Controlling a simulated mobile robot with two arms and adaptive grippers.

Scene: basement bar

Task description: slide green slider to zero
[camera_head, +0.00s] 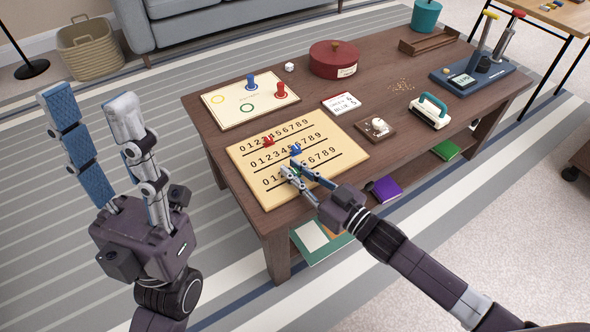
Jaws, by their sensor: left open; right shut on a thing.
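A wooden number board (348,157) with three rows of digits lies on the near left of the table. A red slider (268,141) sits on the top row and a blue slider (296,149) on the middle row. My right gripper (291,174) is over the bottom row, shut on the green slider (294,170). The green slider shows only as a small patch between the fingers, near the row's left part; the digit beneath it is hidden. My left gripper (92,98) is open and empty, raised left of the table over the floor.
A peg board (225,113) with a blue and a red peg lies behind the number board. A score card (341,103), a small brown tray (375,137), a green-handled tool (430,111) and a red round box (334,60) are also on the brown table (390,68).

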